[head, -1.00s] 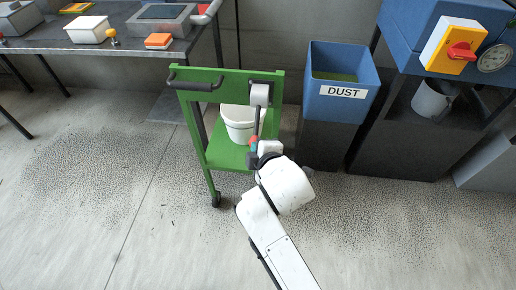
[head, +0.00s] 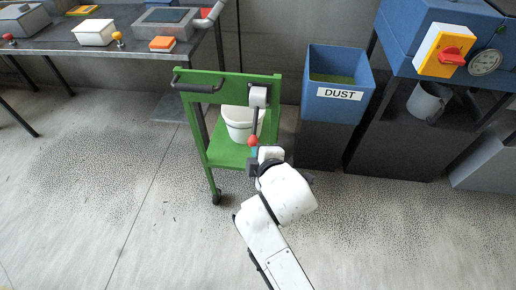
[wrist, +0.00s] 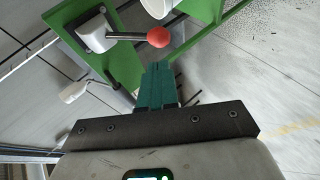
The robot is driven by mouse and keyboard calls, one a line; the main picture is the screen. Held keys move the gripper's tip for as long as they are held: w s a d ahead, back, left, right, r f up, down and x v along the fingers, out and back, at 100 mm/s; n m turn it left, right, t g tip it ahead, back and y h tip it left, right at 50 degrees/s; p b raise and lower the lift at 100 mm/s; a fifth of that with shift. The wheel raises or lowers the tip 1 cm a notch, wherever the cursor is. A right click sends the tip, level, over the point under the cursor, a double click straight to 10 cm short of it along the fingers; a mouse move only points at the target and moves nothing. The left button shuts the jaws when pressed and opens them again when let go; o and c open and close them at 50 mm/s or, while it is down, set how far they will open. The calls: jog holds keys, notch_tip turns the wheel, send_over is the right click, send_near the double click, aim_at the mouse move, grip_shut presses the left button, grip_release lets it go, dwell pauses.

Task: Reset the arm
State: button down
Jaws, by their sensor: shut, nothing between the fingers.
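My gripper (wrist: 158,82) shows in the wrist view with its teal fingers together and nothing between them. Just beyond the fingertips is the red ball knob (wrist: 158,37) of a lever, apart from the fingers in that picture. The lever's grey rod runs to a white housing (wrist: 91,32) on the green cart (wrist: 75,20). In the head view my white arm reaches up from the bottom to the front of the green cart (head: 228,79). The red knob (head: 253,141) hangs below the white lever housing (head: 258,96), close to my wrist. My fingers are mostly hidden there.
A white bucket (head: 240,124) stands on the cart. Right of it is a blue DUST bin (head: 336,112), then a blue machine with a red switch (head: 452,56). A dark bench (head: 100,47) with boxes is at left. The floor at left is clear, with scattered dark granules.

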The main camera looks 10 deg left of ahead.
jog(key=v, duration=0.7)
jog(key=shift+s+d+f, duration=0.15)
jog(key=shift+s+d, duration=0.1)
jog(key=shift+s, duration=0.25)
jog(key=s+d+f+m+g+h+p, duration=0.1)
jog(key=s+d+f+m+g, duration=0.1)
jog(key=s+d+f+m, duration=0.3)
jog(key=s+d+f+m+g+h, duration=0.1)
jog(key=s+d+m, duration=0.1)
jog(key=d, duration=0.4)
jog(key=s+d+f+m+g+h+p, duration=0.1)
jog(key=s+d+f+m+g+h, duration=0.1)
jog(key=s+d+f+m, duration=0.3)
jog(key=s+d+f+m+g+p, duration=0.1)
jog(key=s+d+m+g, duration=0.3)
jog(key=s+d+m, duration=0.4)
jog(key=s+d+f, duration=0.1)
jog(key=s+d, duration=0.4)
jog(key=s, duration=0.1)
jog(key=shift+s+g+h, duration=0.4)
jog(key=c, duration=1.8)
grip_release()
